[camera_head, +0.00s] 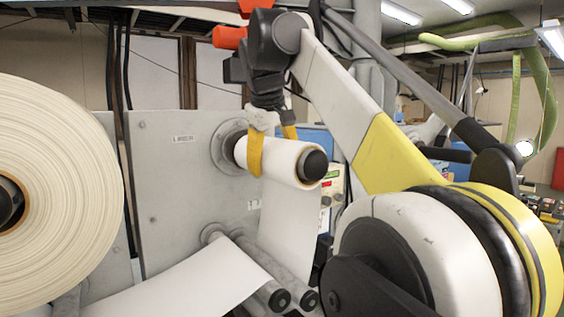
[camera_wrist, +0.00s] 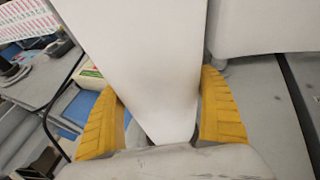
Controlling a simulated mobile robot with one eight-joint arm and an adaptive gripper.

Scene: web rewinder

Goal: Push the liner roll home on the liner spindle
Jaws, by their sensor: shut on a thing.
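The white liner roll (camera_head: 280,158) sits around the liner spindle, whose dark end (camera_head: 313,165) shows inside the roll's brown core. The spindle comes out of a round flange (camera_head: 228,147) on the grey machine panel. A short dark part shows between flange and roll; I cannot tell how wide any gap is. My gripper (camera_head: 272,142) comes from above with its yellow fingers on either side of the roll, shut on it. In the wrist view, the white roll (camera_wrist: 155,60) lies between both ribbed fingers of the gripper (camera_wrist: 162,115).
A white web (camera_head: 288,225) hangs below the roll, near lower rollers with dark ends (camera_head: 280,299). A large wound roll (camera_head: 70,160) stands at the left. The grey panel (camera_head: 175,200) is behind. A control box (camera_head: 333,183) stands behind the roll's outer end.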

